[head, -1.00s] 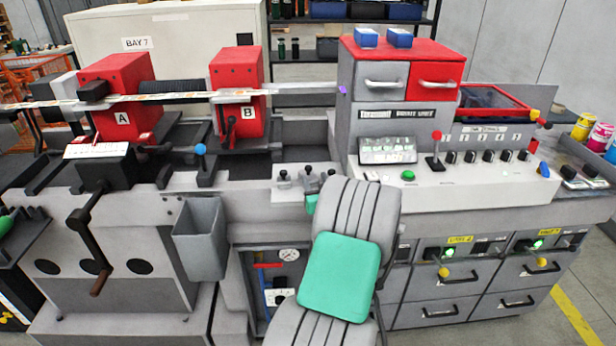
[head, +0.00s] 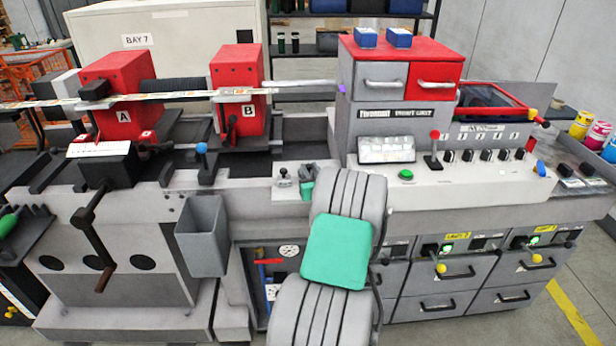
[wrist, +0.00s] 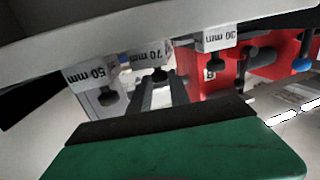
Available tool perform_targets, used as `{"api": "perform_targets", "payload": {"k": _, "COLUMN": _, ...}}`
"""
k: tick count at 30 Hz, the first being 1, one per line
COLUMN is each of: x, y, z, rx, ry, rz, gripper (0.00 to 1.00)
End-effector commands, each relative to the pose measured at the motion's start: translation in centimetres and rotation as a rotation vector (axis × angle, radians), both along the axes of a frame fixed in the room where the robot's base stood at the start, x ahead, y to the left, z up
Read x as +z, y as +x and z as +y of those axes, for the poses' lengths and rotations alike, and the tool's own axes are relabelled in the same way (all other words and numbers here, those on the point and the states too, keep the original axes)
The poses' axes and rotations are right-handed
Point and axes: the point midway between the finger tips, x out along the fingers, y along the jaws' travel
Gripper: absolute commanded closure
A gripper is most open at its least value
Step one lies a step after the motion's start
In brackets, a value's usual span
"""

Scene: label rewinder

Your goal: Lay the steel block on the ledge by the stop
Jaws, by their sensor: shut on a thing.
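My gripper (head: 306,188) is mostly hidden behind my own arm in the head view, with only a small green part showing at the small grey ledge (head: 289,194). In the wrist view, a green body with a dark front strip, part of my gripper (wrist: 165,122), fills the bottom. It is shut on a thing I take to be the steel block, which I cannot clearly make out. Upside-down light stops with dark knobs show beyond it: the 50 mm stop (wrist: 86,76), the 70 mm stop (wrist: 150,55) and the 30 mm stop (wrist: 217,38). Contact between block and ledge cannot be told.
A grey open bin (head: 203,240) hangs left of my arm. Red units A (head: 120,90) and B (head: 238,80) stand behind. To the right are the control panel (head: 450,178) and a grey drawer cabinet (head: 375,110). A pale band (wrist: 130,30) crosses the wrist view's top.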

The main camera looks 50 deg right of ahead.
Motion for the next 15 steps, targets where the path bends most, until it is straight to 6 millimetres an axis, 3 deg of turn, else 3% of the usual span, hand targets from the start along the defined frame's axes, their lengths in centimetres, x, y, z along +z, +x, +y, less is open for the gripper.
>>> {"api": "perform_targets", "payload": {"k": 3, "x": -0.01, "y": -0.02, "z": -0.01, "rx": 0.000, "ry": 0.000, "rz": 0.000, "gripper": 1.00}}
{"api": "perform_targets", "payload": {"k": 15, "x": -0.02, "y": -0.04, "z": -0.02, "rx": -0.001, "ry": 0.000, "rz": 0.000, "gripper": 1.00}}
